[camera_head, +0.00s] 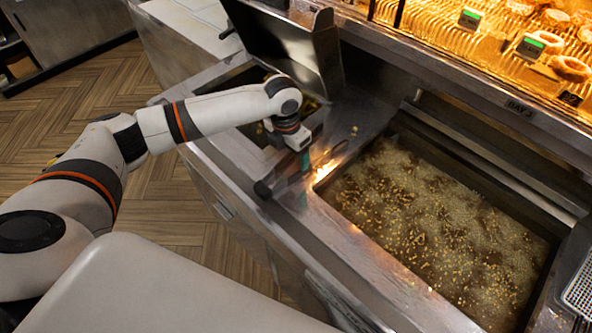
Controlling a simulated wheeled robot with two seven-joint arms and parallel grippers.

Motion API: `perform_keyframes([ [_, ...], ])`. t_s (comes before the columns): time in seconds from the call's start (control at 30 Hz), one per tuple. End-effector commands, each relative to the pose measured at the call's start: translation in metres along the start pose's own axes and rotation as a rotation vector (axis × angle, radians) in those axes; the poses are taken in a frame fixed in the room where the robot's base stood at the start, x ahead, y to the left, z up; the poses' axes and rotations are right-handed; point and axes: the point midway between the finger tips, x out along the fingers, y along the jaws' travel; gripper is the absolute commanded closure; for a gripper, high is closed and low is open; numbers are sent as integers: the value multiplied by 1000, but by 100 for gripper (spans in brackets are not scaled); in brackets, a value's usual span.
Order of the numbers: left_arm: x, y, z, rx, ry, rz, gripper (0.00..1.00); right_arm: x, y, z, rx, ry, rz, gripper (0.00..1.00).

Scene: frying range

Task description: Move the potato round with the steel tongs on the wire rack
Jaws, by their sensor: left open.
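My left gripper (304,163) points down over the steel ledge between the two fryer wells. It is open, and its fingertips are small and partly hidden by the gripper body. A teal-green piece shows at its lower end. I cannot make out the steel tongs or a single potato round. A meshed metal surface (580,291), perhaps the wire rack, is cut off at the right edge. My right gripper is not in view.
A large well of bubbling oil (440,230) with many golden bits lies right of my gripper. A raised steel lid (290,45) stands behind it. A dark rounded handle (263,190) sits at the ledge's front. A lit food display (500,40) is at the back right.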

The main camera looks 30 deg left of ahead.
Motion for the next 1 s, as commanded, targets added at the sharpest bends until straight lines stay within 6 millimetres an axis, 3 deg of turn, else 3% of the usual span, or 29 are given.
perform_keyframes([
  [0.07, 20, 0, 1, 0, 0, 0, 20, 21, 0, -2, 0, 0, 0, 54],
  [0.3, 46, 0, 0, -2, -2, 1, 20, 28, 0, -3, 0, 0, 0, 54],
  [0.7, 51, 0, 0, -1, 0, 0, 20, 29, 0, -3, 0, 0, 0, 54],
  [0.9, 51, 0, 0, -1, 0, 0, 51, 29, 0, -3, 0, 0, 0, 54],
  [1.0, 51, 0, 0, -1, 0, 0, 52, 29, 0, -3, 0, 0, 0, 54],
])
